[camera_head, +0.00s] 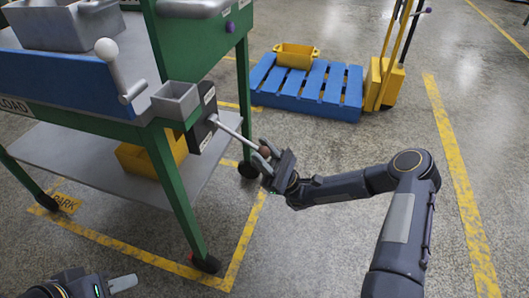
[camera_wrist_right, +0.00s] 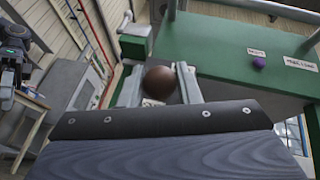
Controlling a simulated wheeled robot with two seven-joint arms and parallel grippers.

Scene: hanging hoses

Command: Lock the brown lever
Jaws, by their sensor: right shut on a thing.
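The brown lever is a light metal rod (camera_head: 236,136) with a round brown knob (camera_head: 264,151), sticking out from a dark box (camera_head: 203,122) on the green machine's side. In the head view the rod slopes down to the right from the box. My right gripper (camera_head: 266,157) is shut on the brown knob. The right wrist view shows the knob (camera_wrist_right: 160,85) between the two fingers. My left gripper (camera_head: 122,284) is at the bottom left, away from the lever; only part of it shows, and its opening is unclear.
A white-knobbed lever (camera_head: 108,52) and a small grey bin (camera_head: 176,101) are near the brown lever. A green leg (camera_head: 172,190) stands below the box. A blue pallet (camera_head: 310,89) with a yellow bin is further back. The floor around my right arm is clear.

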